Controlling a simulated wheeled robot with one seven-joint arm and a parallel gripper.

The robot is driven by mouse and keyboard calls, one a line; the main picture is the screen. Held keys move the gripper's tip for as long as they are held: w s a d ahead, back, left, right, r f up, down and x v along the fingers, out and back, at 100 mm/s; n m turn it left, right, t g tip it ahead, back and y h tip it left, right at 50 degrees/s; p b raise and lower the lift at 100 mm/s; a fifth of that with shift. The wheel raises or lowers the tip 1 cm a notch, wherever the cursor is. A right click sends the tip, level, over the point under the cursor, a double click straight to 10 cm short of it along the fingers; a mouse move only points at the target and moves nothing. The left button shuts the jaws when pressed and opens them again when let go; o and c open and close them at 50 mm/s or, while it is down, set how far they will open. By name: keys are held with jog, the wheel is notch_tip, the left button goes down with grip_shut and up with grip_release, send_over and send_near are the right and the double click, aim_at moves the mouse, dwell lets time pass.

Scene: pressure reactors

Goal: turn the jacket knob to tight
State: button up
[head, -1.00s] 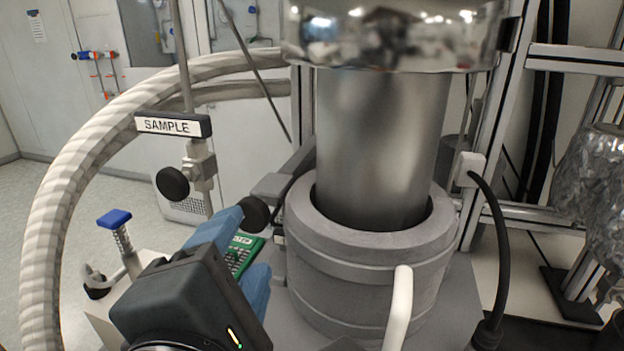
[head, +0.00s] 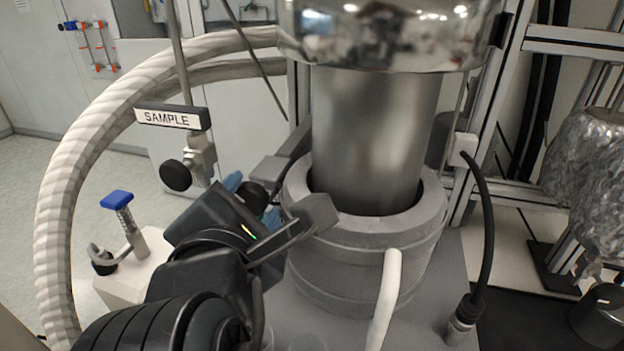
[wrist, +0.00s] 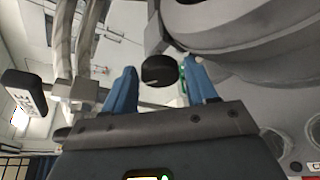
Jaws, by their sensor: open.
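The jacket knob (head: 253,191) is a small round black knob at the left side of the grey heating jacket (head: 362,262), by a grey bracket. In the wrist view the black knob (wrist: 159,70) appears between the two blue fingers of my gripper (wrist: 160,80), with a visible gap on each side. My gripper (head: 251,200) is open and empty. In the head view its dark body hides part of the fingers and of the jacket's left side. I cannot tell how far the fingertips reach along the knob, nor how the knob is set.
A SAMPLE valve (head: 198,155) with its own black knob (head: 176,176) stands close left of my gripper. A thick ribbed hose (head: 65,215) arcs behind it. A blue-topped clamp (head: 117,200) is at left. A white tube (head: 386,290) rises before the jacket.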

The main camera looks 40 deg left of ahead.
jog(key=shift+a, duration=0.1)
jog(key=shift+c, duration=0.4)
jog(key=c, duration=0.7)
jog(key=shift+w, duration=0.1)
jog(key=shift+f+m, duration=0.15)
jog(key=shift+m, duration=0.15)
jog(key=m+y+b, duration=0.2)
jog(key=m, duration=0.1)
jog(key=shift+w+f+m+b, duration=0.1)
jog(key=shift+f+m+b, duration=0.2)
jog(key=shift+f, duration=0.05)
jog(key=m+t+y+b, duration=0.1)
jog(key=m+b, duration=0.1)
jog(key=shift+f+m, duration=0.1)
jog(key=shift+m, duration=0.2)
jog(key=shift+m+y+b, duration=0.3)
jog(key=shift+m+b, duration=0.4)
jog(key=shift+m, duration=0.2)
